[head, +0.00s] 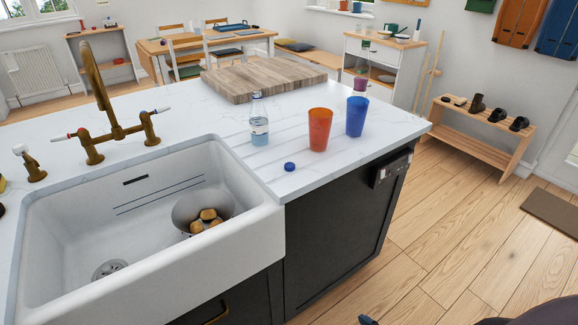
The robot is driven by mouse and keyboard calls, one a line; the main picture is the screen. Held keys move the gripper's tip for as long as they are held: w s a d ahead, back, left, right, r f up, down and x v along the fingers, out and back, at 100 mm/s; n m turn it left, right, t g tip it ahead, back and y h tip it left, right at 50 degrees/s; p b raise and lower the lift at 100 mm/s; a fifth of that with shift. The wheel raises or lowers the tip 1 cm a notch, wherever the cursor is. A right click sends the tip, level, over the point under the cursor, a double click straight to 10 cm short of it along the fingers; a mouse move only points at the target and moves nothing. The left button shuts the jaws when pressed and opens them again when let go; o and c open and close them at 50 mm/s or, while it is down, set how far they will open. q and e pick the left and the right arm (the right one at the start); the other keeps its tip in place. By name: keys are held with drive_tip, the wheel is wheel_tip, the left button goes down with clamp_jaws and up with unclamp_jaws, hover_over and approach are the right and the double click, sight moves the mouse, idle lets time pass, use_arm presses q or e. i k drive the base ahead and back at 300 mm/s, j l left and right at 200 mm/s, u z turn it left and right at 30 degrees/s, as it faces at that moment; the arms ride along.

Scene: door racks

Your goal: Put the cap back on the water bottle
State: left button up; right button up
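The water bottle (259,122) is clear with a pale label and stands upright on the white countertop, right of the sink. I see no cap on its top. A small blue cap (289,167) lies on the counter near its front edge, in front of the bottle and a little to its right, apart from it. Neither of my grippers can be made out in the head view. Only small dark shapes show at the bottom edge, and I cannot tell what they are.
An orange cup (319,130) and a blue cup (355,116) stand right of the bottle. A wooden board (262,78) lies behind it. The white sink (80,215), holding a pot (185,212) with brown lumps, and a brass tap (98,90) are to the left.

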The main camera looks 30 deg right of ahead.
sight(258, 117)
drive_tip(key=l+u, duration=0.3)
drive_tip(key=l, duration=0.3)
drive_tip(key=l+u, duration=0.25)
drive_tip(key=l, duration=0.4)
drive_tip(key=l+u, duration=0.3)
drive_tip(key=l, duration=0.3)
drive_tip(key=k+l+u, duration=0.1)
drive_tip(key=l+u, duration=0.15)
drive_tip(key=l, duration=0.35)
